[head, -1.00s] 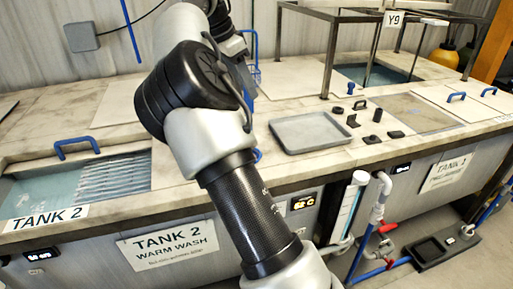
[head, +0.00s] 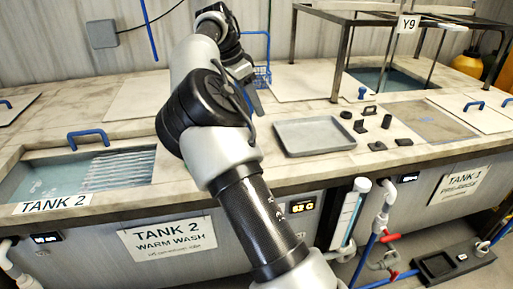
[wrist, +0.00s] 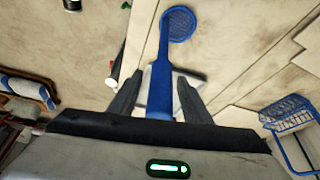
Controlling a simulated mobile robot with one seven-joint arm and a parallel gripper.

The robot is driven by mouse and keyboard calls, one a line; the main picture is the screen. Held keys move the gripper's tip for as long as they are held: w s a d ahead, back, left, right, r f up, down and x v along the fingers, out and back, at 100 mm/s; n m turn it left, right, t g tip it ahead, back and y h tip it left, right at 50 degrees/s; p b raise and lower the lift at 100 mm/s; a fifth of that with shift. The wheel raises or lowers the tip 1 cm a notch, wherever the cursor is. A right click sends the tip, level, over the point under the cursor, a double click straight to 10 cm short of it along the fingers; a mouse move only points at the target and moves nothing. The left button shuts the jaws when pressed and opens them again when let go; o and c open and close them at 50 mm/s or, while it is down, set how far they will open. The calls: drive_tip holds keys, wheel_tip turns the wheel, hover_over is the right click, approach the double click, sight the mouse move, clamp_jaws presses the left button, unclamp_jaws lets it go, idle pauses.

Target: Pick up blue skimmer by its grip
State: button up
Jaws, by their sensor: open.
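The blue skimmer (wrist: 162,75) shows in the wrist view, with a round mesh head at the top and a straight handle running down to a thicker grip. My gripper (wrist: 161,95) is open, with one dark finger on each side of the grip. The lower end of the grip is hidden behind the gripper body. I cannot tell whether either finger touches it. In the head view my arm covers this spot, and I cannot make out the skimmer clearly.
A blue wire basket (wrist: 288,117) is at the right of the wrist view. In the head view, a grey tray (head: 315,151) and several small dark parts lie right of my arm. The open Tank 2 bath (head: 60,182) is at left, and a metal frame (head: 342,60) stands behind.

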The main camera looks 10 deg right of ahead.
drive_tip(key=shift+d+f, duration=0.15)
drive_tip(key=shift+f, duration=0.35)
clamp_jaws()
drive_tip(key=shift+w+r, duration=0.1)
idle(1.1)
